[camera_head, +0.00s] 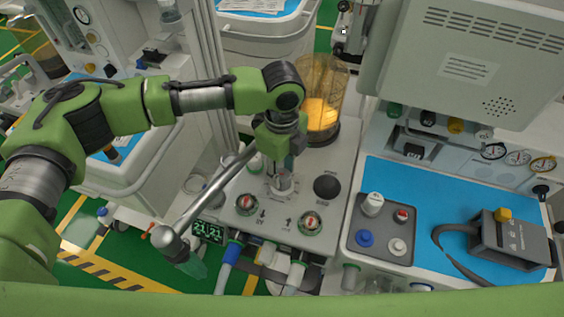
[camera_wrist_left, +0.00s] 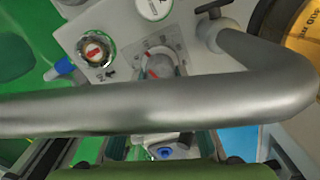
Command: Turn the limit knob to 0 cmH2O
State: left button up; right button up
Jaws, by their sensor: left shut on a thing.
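The limit knob (camera_head: 282,183) is a small pale knob on a scaled plate on the grey breathing block. In the left wrist view it shows as a pale round knob (camera_wrist_left: 158,66) with a red mark, its lower part hidden by a grey bar. My left gripper (camera_head: 281,170) points down over the knob from above and is shut on it. The fingertips cover part of the knob in the head view. I cannot read the scale value the mark points to. My right gripper is in neither view.
A grey metal bar (camera_head: 207,197) slants close beside my left gripper and crosses the wrist view (camera_wrist_left: 190,108). Two round valves (camera_head: 246,204) (camera_head: 310,222) and a black knob (camera_head: 327,187) surround the limit knob. An amber canister (camera_head: 326,80) stands behind; a grey tray (camera_head: 383,250) is right.

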pick_arm(q)
jog(key=n+p, duration=0.1)
jog(key=p, duration=0.1)
jog(key=n+p, duration=0.2)
jog(key=shift+r, duration=0.25)
jog(key=shift+f+n+p, duration=0.2)
jog(key=shift+n+p, duration=1.2)
jog(key=shift+n, duration=0.3)
jog(key=o, duration=1.1)
jog(key=shift+f, duration=0.1)
